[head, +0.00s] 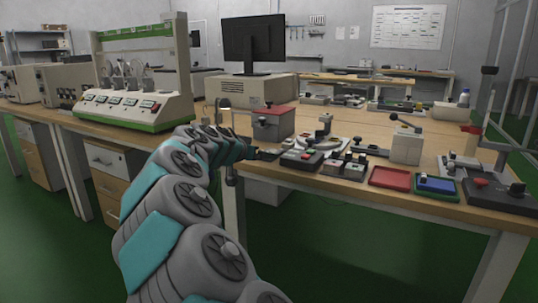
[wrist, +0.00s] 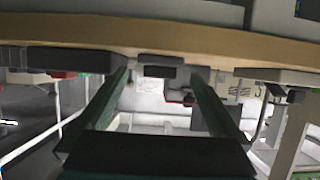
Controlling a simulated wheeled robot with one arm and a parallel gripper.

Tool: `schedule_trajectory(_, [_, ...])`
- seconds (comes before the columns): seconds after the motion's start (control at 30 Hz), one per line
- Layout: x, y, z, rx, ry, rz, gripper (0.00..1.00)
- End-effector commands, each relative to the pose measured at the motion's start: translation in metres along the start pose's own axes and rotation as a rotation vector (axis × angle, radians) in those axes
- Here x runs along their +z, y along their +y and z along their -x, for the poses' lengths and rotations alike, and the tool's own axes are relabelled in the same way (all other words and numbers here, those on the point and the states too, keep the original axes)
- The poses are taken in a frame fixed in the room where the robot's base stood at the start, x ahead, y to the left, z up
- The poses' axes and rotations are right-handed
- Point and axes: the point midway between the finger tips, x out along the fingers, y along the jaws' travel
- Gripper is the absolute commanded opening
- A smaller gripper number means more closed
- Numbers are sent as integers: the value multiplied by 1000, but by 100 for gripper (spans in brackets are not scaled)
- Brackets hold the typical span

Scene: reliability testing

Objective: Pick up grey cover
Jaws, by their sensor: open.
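No part can be named as the grey cover with certainty. In the wrist view, a small dark grey block (wrist: 157,71) shows at the table edge, between the two finger tips but apparently beyond them. My gripper (wrist: 160,80) is open, with nothing seen between its fingers. In the head view, my gripper (head: 264,154) is at the table's front edge, left of the black box with buttons (head: 301,159); its fingers are too small to make out there. A grey box with a red top (head: 272,124) stands just behind it. A light grey box with a lever (head: 406,146) stands further right.
The wooden table (head: 440,207) carries several small fixtures near its front edge. A red tray (head: 390,178) and a blue tray (head: 437,185) lie to the right. A green-and-white test machine (head: 135,105) and a monitor (head: 254,40) stand left and behind.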

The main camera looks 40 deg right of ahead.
Motion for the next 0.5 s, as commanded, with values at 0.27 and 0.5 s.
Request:
schedule_trajectory(0.27, [-2,0,-30,-2,-1,1,100])
schedule_trajectory(0.5, [-2,0,-29,-2,0,1,91])
